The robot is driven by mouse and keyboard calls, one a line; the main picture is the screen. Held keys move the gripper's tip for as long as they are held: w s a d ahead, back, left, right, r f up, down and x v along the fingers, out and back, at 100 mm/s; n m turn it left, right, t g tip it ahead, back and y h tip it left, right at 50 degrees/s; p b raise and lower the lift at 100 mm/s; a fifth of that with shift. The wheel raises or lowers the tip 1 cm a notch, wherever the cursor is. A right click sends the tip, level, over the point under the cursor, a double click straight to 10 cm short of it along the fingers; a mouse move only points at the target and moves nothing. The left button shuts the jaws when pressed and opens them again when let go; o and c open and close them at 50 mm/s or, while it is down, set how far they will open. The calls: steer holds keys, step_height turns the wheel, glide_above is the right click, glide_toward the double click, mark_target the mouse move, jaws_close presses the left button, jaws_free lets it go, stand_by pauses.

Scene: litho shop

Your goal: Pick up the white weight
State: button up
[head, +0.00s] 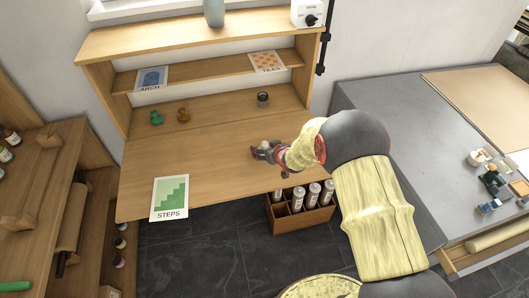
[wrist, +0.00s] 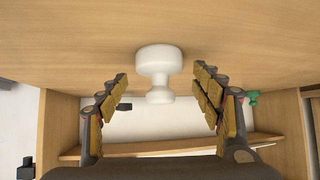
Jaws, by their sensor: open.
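The white weight (wrist: 158,62) is a dumbbell-like piece with a wide round head, a narrow neck and a smaller end. In the wrist view it sits on the wooden desk, centred between the fingers and slightly beyond their tips. My gripper (wrist: 162,82) is open, with a finger on each side of the weight and clear gaps to both. In the head view my gripper (head: 262,152) is low over the desk (head: 215,165), right of its middle. There the weight is mostly or wholly hidden by the gripper.
A STEPS card (head: 169,198) lies front left. A bottle crate (head: 301,215) is below the desk's front edge.

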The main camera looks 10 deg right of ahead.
steer(key=shift+w+a+f, duration=0.1)
steer(key=shift+w+f, duration=0.2)
steer(key=shift+w, duration=0.05)
steer(key=shift+r, duration=0.1)
steer(key=shift+c, duration=0.5)
steer(key=c, duration=1.4)
